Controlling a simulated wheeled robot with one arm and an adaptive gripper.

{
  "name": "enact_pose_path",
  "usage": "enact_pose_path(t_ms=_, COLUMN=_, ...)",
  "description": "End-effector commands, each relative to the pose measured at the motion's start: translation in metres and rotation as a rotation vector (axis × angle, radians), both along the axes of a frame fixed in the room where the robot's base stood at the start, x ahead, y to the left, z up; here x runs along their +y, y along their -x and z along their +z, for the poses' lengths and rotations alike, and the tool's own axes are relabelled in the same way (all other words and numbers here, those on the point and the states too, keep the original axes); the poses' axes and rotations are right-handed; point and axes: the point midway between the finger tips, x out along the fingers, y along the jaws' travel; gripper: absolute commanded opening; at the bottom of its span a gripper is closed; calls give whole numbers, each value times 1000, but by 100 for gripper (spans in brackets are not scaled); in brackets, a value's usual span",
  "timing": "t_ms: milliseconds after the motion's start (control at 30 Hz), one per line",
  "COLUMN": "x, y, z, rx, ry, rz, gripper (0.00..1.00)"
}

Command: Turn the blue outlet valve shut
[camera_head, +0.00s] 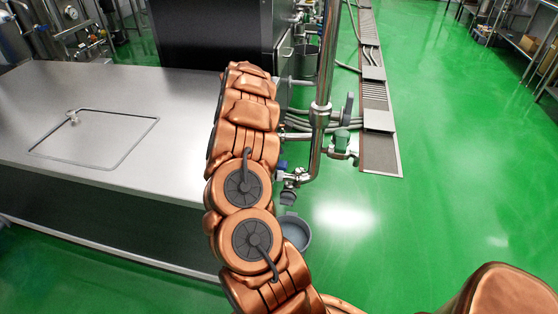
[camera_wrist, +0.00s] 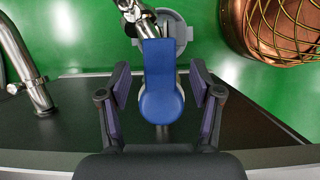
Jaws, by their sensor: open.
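The blue outlet valve handle (camera_wrist: 161,80) is in the middle of the wrist view, a flat lever with a rounded near end. It sits on a steel pipe fitting (camera_wrist: 142,22). My gripper (camera_wrist: 162,88) is open, with one finger on each side of the blue handle and a visible gap on both sides. In the head view a small blue part of the valve (camera_head: 283,164) shows just right of my copper-coloured arm. The gripper itself is hidden behind my arm in that view.
A grey bucket (camera_head: 296,232) stands on the green floor below the valve. A steel table (camera_head: 180,90) is at left. Open green floor (camera_head: 450,150) lies at right.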

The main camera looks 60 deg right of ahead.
Motion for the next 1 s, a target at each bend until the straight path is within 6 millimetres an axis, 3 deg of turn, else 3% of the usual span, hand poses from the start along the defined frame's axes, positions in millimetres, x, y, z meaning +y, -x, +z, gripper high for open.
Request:
enact_pose_path(t_ms=200, x=-3, y=9, z=-21, rx=0, ry=0, rz=-1, gripper=65)
enact_pose_path(t_ms=467, x=-4, y=9, z=-23, rx=-2, ry=2, rz=0, gripper=65)
enact_pose_path(t_ms=1000, x=-4, y=9, z=-22, rx=-2, ry=1, rz=-1, gripper=9)
